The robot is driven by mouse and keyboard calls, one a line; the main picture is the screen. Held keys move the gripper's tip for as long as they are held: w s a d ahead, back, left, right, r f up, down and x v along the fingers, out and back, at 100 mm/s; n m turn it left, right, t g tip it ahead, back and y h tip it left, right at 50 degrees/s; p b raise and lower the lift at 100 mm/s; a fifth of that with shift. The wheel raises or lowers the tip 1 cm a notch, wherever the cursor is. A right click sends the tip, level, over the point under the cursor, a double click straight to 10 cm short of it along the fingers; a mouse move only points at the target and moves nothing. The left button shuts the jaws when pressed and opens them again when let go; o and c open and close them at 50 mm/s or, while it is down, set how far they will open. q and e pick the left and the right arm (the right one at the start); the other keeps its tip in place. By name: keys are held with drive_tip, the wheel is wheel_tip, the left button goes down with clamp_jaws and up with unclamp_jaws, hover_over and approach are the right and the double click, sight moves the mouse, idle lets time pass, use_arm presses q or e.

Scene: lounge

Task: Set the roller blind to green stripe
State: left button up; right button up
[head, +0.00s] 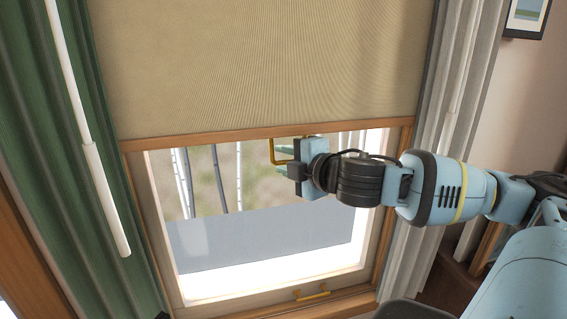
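The roller blind (265,65) is beige and hangs over the upper part of the window. Its wooden bottom bar (190,141) crosses above the open part of the window. A brass U-shaped pull (273,152) hangs below the bar. My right gripper (283,167) reaches in from the right with its fingers at the pull's lower part; its body hides part of the pull. I cannot tell whether the fingers are closed on it. No green stripe is visible on the blind or glass. My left gripper is out of view.
A green curtain (50,150) hangs at left, with a white wand (105,200) in front of it. A pale curtain (455,90) hangs at right behind my arm. The wooden window frame has a brass handle (312,295) at its bottom. A picture frame (527,16) hangs upper right.

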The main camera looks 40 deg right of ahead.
drive_tip(key=c, duration=0.6)
clamp_jaws()
wheel_tip(320, 180, down, 13)
drive_tip(key=shift+r, duration=0.2)
drive_tip(key=shift+s, duration=0.1)
drive_tip(key=o, duration=0.6)
unclamp_jaws()
drive_tip(key=shift+a+f, duration=0.1)
